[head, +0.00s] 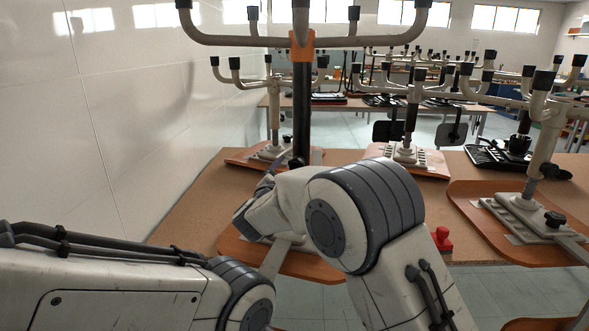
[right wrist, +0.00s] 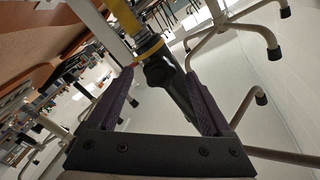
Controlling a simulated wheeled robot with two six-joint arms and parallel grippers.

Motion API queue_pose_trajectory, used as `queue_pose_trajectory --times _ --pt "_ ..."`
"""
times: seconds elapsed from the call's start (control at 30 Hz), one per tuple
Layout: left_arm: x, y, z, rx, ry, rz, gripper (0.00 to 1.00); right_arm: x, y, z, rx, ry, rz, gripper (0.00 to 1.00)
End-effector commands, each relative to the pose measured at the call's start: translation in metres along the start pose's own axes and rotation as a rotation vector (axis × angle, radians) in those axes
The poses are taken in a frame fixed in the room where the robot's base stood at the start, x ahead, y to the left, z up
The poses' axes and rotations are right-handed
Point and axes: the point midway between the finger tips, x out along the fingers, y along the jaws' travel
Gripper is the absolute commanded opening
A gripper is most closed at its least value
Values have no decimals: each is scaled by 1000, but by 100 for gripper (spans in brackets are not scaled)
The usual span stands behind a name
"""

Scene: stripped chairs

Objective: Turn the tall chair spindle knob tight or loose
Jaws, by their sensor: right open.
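The tall chair spindle (head: 302,105) is a dark upright post with an orange collar (head: 302,47), under grey upturned legs at the top of the head view. In the right wrist view, a black knob (right wrist: 160,73) sits beside a yellow-orange collar (right wrist: 150,48). My right gripper (right wrist: 158,80) is open there, its two dark purple-grey fingers spread on either side of the knob. I cannot tell whether either finger touches it. In the head view, my right arm largely hides the gripper and the lower spindle. My left arm crosses the lower left; its gripper is out of view.
A brown worktable (head: 195,212) carries orange seat boards with other upturned chair bases, one at right (head: 528,205) and one behind (head: 405,150). A small red object (head: 442,238) lies right of my right arm. A white wall (head: 130,110) stands close on the left.

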Motion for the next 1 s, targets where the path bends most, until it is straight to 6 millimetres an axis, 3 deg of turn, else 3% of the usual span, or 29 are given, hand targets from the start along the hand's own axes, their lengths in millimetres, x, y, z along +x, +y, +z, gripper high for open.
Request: queue_pose_trajectory --times 0.2,0.4,0.83,1.0 --pt "2 0 0 0 0 0 50 -44 0 1 0 -3 -2 84" --pt "3 0 0 0 0 0 50 -66 0 0 1 -1 0 84" --pt "3 0 0 0 0 0 50 -67 2 -1 -6 -13 -3 84" --pt "3 0 0 0 0 0 50 -49 28 -5 -102 -170 -46 84"
